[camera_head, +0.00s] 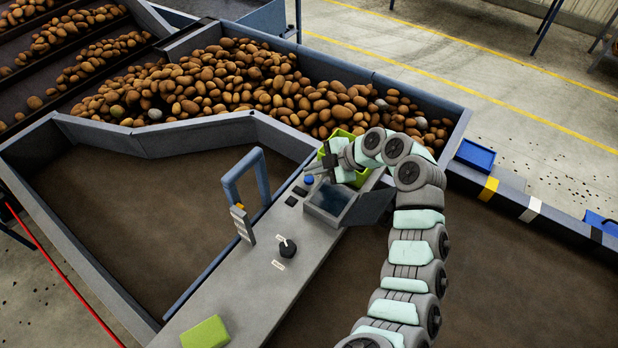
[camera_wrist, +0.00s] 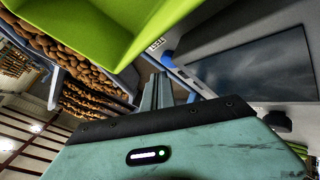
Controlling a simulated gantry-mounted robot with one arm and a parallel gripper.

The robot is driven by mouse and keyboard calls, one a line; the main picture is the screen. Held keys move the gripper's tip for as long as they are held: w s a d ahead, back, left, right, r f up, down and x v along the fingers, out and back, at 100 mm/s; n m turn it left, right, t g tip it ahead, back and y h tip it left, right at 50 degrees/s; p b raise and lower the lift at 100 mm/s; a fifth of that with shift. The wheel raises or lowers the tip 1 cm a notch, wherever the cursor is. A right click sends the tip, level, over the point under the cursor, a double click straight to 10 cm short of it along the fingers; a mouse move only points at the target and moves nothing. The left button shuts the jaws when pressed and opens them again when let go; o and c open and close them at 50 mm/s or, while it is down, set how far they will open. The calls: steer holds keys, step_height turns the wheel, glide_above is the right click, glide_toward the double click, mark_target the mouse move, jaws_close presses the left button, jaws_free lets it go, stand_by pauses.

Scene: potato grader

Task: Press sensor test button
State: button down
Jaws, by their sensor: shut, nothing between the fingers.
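In the wrist view my gripper's fingers (camera_wrist: 158,88) lie together near the button. I cannot tell whether they touch it.
A dark screen (camera_head: 330,201) and a green bin (camera_head: 358,178) stand close to my gripper. Black switches (camera_head: 295,196), a black knob (camera_head: 288,248), a blue arch handle (camera_head: 230,187) and a green block (camera_head: 205,333) are on the panel. Potatoes (camera_head: 250,80) fill the trough behind.

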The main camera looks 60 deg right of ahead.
mark_target(312, 179)
steer(key=shift+f, duration=0.2)
stand_by(0.5)
steer(key=shift+f+b, duration=0.3)
steer(key=shift+b, duration=0.55)
steer(key=shift+f+b, duration=0.4)
steer(key=shift+b, duration=0.2)
steer(key=shift+r, duration=0.15)
stand_by(0.5)
steer(key=shift+r, duration=0.75)
steer(key=shift+r, duration=2.45)
steer(key=shift+w+d, duration=0.1)
